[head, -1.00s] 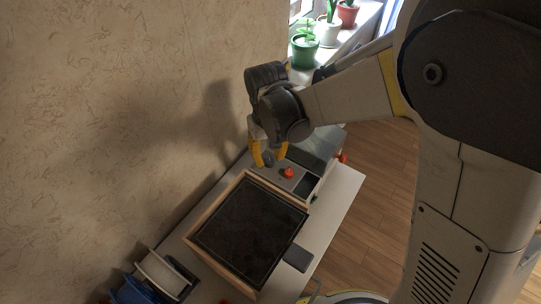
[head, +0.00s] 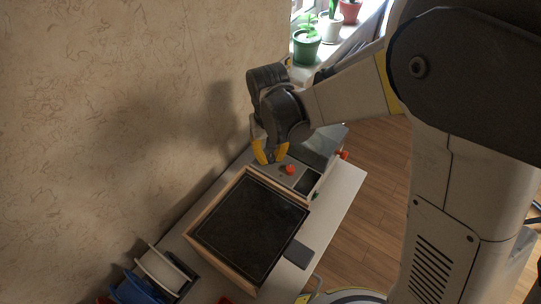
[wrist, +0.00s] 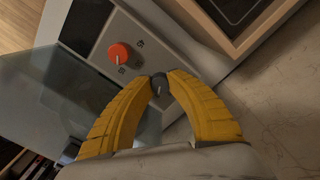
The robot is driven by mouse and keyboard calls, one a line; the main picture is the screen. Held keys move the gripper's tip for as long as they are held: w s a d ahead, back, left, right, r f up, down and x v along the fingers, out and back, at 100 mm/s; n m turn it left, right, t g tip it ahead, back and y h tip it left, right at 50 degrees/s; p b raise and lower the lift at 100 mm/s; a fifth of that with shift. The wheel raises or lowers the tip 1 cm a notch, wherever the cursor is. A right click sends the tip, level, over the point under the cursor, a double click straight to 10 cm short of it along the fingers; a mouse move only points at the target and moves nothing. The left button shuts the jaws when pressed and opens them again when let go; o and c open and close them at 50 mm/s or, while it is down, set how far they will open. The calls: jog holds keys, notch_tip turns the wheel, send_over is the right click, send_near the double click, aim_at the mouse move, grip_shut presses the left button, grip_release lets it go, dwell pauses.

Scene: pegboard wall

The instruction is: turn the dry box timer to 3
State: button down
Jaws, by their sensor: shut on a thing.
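The dry box (head: 325,143) stands at the back of the table, with a clear cover and a grey control panel (wrist: 138,65). The panel carries an orange-red knob (head: 290,169), which also shows in the wrist view (wrist: 119,53), and a small dark grey knob (wrist: 160,83). My gripper (wrist: 160,84) is shut on the dark knob, with one yellow fingertip on each side. A pale pointer mark shows on the dark knob; the scale around it is too small or hidden to read. In the head view my gripper (head: 269,154) hides the dark knob.
A wood-framed dark panel (head: 250,228) lies directly in front of the dry box. The wall is close on the left. Spools (head: 163,268) stand at the near left, and potted plants (head: 306,45) stand by the window. A dark flat piece (head: 298,253) lies at the table's right edge.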

aim_at(270, 158)
jog(key=c, duration=1.5)
grip_release()
notch_tip(270, 158, up, 12)
jog(key=shift+a, duration=0.15)
jog(key=s+d+r+m+t, duration=0.2)
jog(key=s+d, duration=0.3)
jog(key=d, duration=0.6)
jog(key=s+d+r+m+t, duration=0.2)
jog(key=s+d+t, duration=0.3)
jog(key=d, duration=0.7)
jog(key=shift+s, duration=0.45)
